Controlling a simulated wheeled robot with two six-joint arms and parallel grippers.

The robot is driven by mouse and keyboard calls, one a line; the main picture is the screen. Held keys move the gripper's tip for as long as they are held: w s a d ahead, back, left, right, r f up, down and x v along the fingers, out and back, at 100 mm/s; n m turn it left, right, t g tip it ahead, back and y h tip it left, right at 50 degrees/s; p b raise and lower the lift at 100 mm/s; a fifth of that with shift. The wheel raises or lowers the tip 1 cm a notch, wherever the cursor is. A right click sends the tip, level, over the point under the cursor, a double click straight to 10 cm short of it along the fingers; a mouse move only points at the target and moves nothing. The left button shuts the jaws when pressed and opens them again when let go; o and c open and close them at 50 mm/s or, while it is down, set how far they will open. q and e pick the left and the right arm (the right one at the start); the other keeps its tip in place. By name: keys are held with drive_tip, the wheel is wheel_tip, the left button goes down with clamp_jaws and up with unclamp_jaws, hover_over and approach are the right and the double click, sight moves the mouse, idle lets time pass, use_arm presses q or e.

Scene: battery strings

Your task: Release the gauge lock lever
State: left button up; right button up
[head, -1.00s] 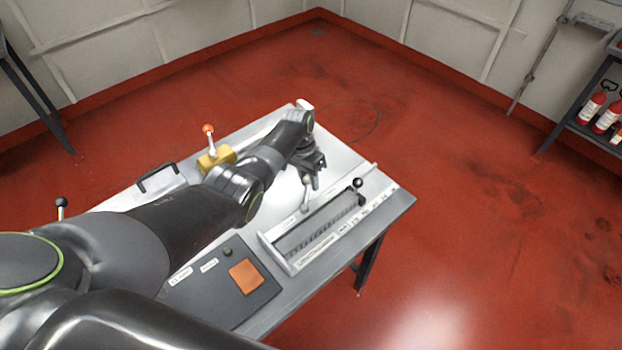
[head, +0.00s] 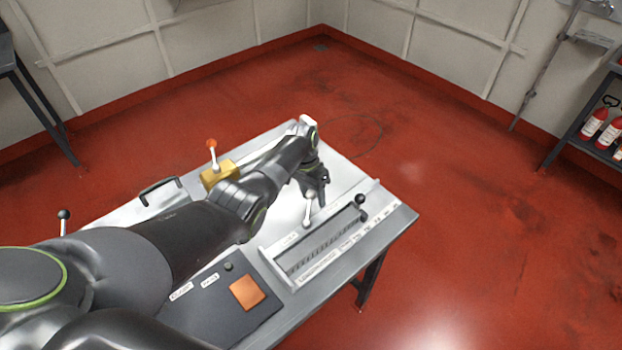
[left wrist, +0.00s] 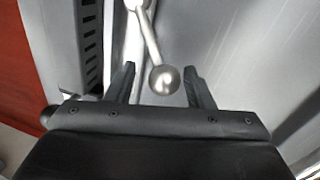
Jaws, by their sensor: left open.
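The lock lever (head: 308,212) is a short silver lever with a ball end. It stands at the left side of the slotted gauge (head: 322,243) on the grey bench. My left gripper (head: 319,190) is open, over the bench just beyond the lever. In the left wrist view, the lever's ball knob (left wrist: 163,80) shows between the two spread fingers of my left gripper (left wrist: 158,85), with a gap on each side. Contact with the fingers is not seen. My right gripper is not in view.
A black ball knob (head: 360,200) stands at the gauge's far end. A yellow block (head: 219,174) with a red-knobbed lever and a black handle (head: 160,188) are beyond my left arm. A dark panel with an orange pad (head: 247,292) lies nearer.

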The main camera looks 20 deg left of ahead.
use_arm(q)
wheel_tip(320, 180, up, 17)
drive_tip(key=w+a, duration=0.1)
drive_tip(key=a, duration=0.1)
drive_tip(key=shift+w+a+b, duration=0.2)
drive_tip(key=shift+a+b, duration=0.2)
drive_tip(key=shift+s+f, duration=0.1)
drive_tip(key=shift+f, duration=0.1)
